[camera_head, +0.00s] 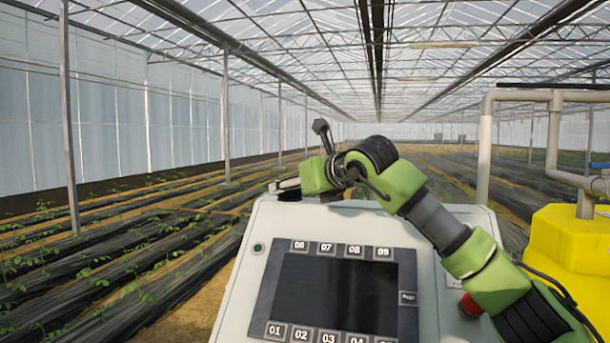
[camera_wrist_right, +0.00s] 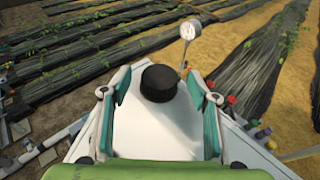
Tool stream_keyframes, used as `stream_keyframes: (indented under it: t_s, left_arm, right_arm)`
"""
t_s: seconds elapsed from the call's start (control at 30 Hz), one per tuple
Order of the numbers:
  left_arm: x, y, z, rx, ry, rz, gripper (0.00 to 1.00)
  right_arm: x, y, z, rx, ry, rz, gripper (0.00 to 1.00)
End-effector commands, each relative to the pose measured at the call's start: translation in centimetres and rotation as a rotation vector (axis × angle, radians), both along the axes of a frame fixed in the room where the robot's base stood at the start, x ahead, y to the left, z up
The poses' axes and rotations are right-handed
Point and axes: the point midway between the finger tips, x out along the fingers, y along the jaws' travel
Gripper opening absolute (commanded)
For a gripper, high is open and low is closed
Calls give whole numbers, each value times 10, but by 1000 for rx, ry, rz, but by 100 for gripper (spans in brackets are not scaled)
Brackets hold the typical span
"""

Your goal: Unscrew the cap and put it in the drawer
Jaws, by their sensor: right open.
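A round black cap (camera_wrist_right: 160,83) sits in the right wrist view, on a pale surface with light sides. My right gripper (camera_wrist_right: 157,76) is open, with one teal-padded finger on each side of the cap. Clear gaps show between the cap and both pads. In the head view my green right arm reaches in from the right over the top of the grey control cabinet (camera_head: 258,290). The gripper's fingers are largely hidden there, and the cap cannot be made out. My left gripper is not in view. No drawer can be made out in either view.
The cabinet's front carries a dark screen (camera_head: 336,293) with numbered keys and a red button (camera_head: 470,305). A yellow tank (camera_head: 565,245) and grey pipes (camera_head: 553,130) stand at the right. In the wrist view, a silvery disc (camera_wrist_right: 190,29) on a stem stands beyond the cap.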

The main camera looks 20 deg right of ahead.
Motion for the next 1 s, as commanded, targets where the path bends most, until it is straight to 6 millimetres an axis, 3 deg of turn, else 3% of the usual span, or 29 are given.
stream_keyframes:
  t_s: [0.43,0.6,1.0]
  left_arm:
    - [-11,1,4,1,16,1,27]
    - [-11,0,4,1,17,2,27]
    - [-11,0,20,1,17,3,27]
  right_arm:
    - [10,2,-4,-1,1,0,55]
    - [10,2,-4,-1,0,0,15]
    - [11,0,-2,0,4,77,14]
